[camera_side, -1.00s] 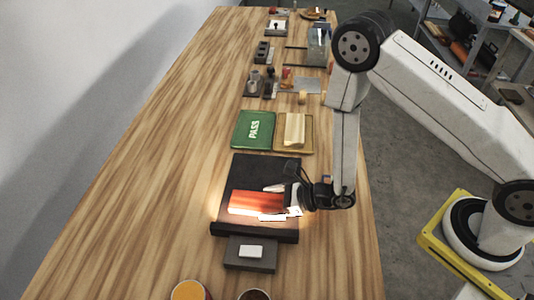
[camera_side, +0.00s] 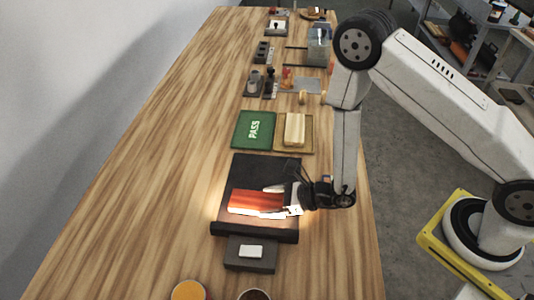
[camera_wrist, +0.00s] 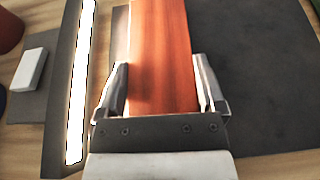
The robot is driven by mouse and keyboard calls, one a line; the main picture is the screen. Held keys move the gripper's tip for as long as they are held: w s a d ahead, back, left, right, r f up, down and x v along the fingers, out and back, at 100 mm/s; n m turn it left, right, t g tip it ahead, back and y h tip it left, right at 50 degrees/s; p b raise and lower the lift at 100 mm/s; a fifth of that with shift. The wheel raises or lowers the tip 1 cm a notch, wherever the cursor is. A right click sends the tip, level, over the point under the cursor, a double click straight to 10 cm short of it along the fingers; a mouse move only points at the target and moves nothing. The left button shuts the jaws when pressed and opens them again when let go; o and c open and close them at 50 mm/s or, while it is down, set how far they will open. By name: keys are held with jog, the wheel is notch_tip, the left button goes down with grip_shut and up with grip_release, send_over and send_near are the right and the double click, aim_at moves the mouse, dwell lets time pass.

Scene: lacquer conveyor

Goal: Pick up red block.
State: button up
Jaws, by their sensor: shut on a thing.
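The red block (camera_side: 256,200) is a glossy, orange-red rectangular piece over the dark mat (camera_side: 265,168), brightly lit along its near side. My gripper (camera_side: 283,200) reaches it from the right and is shut on its right end. In the wrist view the block (camera_wrist: 162,50) runs away from between the two fingers of my gripper (camera_wrist: 163,95), one along each long side. I cannot tell whether the block is clear of the mat.
A dark bar with a bright light strip (camera_wrist: 80,85) lies along the mat's near edge. A grey pad with a white piece (camera_side: 251,251) is in front. A green PASS pad (camera_side: 254,129) and a tan tray with a pale block (camera_side: 294,129) lie behind. Left of the mat is bare wood.

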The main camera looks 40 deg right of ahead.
aim_at(271, 202)
jog(key=shift+r, duration=4.85)
jog(key=shift+w+r, duration=0.1)
jog(key=w+d+r+m+t+h, duration=0.1)
jog(key=w+d+r, duration=0.3)
jog(key=d+r, duration=0.4)
jog(key=w+d+r+m+t+h, duration=0.2)
jog(key=w+d+r+m+h, duration=0.2)
jog(key=d+r, duration=0.5)
jog(key=shift+d, duration=0.2)
jog(key=shift+f, duration=0.15)
